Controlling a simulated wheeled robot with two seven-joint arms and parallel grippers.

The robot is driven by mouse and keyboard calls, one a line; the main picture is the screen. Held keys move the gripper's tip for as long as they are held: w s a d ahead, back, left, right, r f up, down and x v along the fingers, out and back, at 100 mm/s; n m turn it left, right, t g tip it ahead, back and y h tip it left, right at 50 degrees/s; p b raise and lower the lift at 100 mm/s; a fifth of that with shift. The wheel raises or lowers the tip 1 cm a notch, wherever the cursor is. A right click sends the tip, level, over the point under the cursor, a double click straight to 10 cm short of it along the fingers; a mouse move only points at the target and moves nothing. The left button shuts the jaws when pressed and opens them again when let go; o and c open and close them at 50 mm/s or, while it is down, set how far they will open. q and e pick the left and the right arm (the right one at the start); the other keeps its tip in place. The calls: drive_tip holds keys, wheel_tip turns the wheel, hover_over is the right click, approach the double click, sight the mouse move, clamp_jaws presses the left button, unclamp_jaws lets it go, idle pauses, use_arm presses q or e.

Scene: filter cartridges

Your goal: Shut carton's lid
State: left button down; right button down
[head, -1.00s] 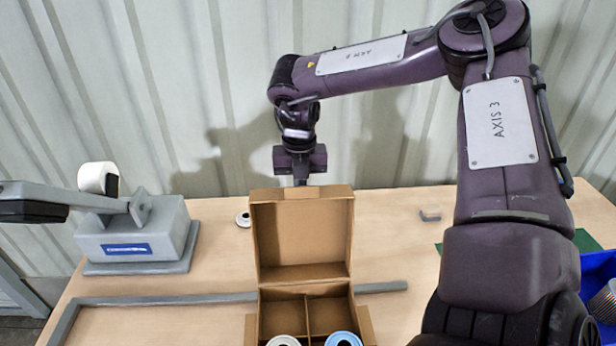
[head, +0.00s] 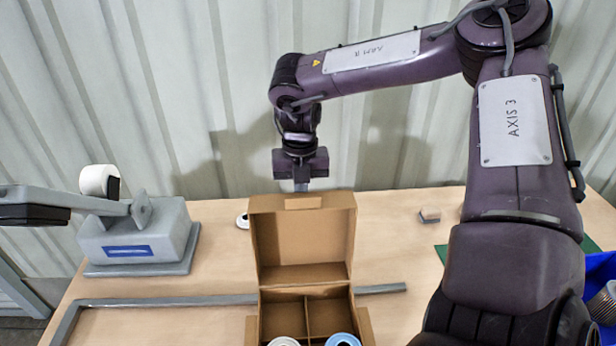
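The brown carton (head: 262,315) stands at the front middle of the table with its inside divided into compartments. Its lid (head: 303,240) is open and stands upright at the back edge. A white-rimmed cartridge (head: 284,341) and a blue-rimmed cartridge (head: 343,340) show in the front compartments. My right gripper (head: 301,186) points down just behind the lid's top edge; its fingertips are partly hidden by the lid, and I cannot tell whether they are apart. My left gripper is not in view.
A grey device (head: 135,235) with a long arm and a white roll (head: 99,180) stands at the left. A grey rail (head: 170,301) runs beside the carton. A blue bin (head: 600,270) is at the right edge.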

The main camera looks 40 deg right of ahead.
sight(303, 205)
drive_tip(key=shift+s+a+r+p, duration=0.15)
drive_tip(key=shift+s+a+r, duration=0.2)
drive_tip(key=shift+s+a, duration=0.15)
drive_tip(key=shift+s+a+r+p, duration=0.15)
drive_tip(key=shift+s+a+r, duration=0.2)
drive_tip(key=shift+s, duration=0.2)
drive_tip(key=shift+a, duration=0.1)
drive_tip(key=shift+s+a+r, duration=0.3)
drive_tip(key=shift+s+a, duration=0.45)
drive_tip(key=shift+s, duration=0.2)
drive_tip(key=shift+s+a, duration=0.15)
drive_tip(key=shift+s, duration=0.05)
drive_tip(key=shift+s+a+r, duration=0.25)
drive_tip(key=shift+s+a, duration=0.7)
drive_tip(key=shift+s, duration=0.2)
drive_tip(key=shift+a, duration=0.1)
